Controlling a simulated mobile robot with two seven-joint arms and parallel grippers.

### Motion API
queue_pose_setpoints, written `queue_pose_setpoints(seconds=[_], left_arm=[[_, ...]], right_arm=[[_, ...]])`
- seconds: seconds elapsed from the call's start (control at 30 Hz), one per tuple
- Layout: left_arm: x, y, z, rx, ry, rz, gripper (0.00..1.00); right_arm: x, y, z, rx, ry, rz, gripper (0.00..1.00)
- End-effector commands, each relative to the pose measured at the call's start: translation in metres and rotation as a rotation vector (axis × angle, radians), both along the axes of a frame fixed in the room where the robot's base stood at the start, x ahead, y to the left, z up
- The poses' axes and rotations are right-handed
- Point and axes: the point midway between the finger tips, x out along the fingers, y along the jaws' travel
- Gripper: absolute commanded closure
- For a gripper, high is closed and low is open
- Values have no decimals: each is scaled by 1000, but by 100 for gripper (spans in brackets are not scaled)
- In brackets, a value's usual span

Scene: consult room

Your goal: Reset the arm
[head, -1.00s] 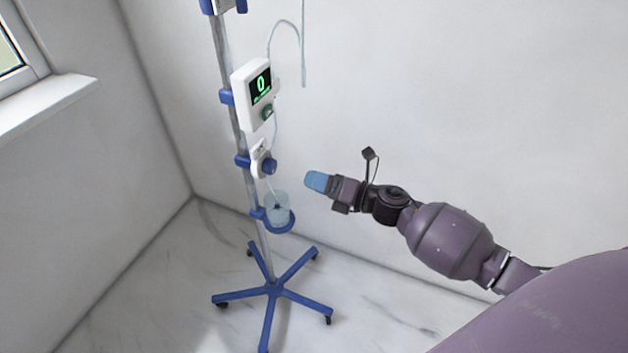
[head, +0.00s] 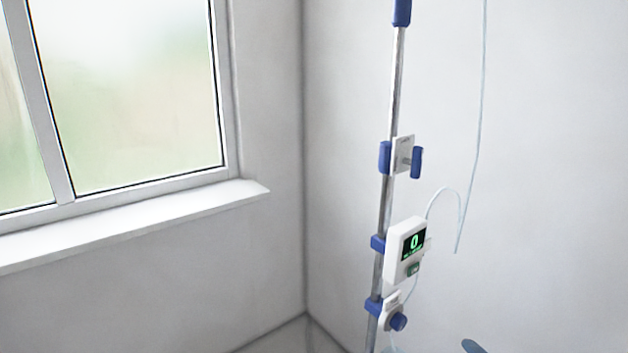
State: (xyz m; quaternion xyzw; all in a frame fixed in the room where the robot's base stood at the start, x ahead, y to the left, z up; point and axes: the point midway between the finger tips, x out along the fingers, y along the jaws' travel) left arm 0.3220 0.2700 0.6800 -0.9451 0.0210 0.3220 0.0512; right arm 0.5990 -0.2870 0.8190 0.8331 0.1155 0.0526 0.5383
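Only a small blue-grey tip of my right gripper (head: 473,346) shows at the bottom edge, to the right of the stand's lower knob. The rest of that gripper and its arm is below the picture, so I cannot tell whether it is open or shut. The tip appears apart from the stand. My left gripper is not in view.
A metal drip stand pole (head: 398,90) carries a white pump (head: 405,252) with a green 0, a blue-knobbed valve (head: 393,314) and an upper clamp (head: 403,156). A thin tube (head: 480,120) hangs right. A window sill (head: 140,222) juts out left.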

Motion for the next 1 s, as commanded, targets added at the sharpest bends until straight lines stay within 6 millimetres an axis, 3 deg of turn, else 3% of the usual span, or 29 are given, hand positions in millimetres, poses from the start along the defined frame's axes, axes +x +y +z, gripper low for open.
queue_pose_setpoints(seconds=[0.17, 0.3, 0.6, 0.8, 1.0], left_arm=[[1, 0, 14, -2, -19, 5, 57], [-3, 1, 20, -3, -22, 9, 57], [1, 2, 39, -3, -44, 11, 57], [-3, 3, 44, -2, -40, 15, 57], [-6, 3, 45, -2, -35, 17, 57]], right_arm=[[-54, 2, -22, 369, 215, -149, 32], [-108, 7, -44, 626, 379, -270, 32], [-221, 17, -72, 913, 578, -466, 32], [-267, 16, -87, 942, 631, -547, 32], [-279, 14, -92, 938, 648, -565, 32]])
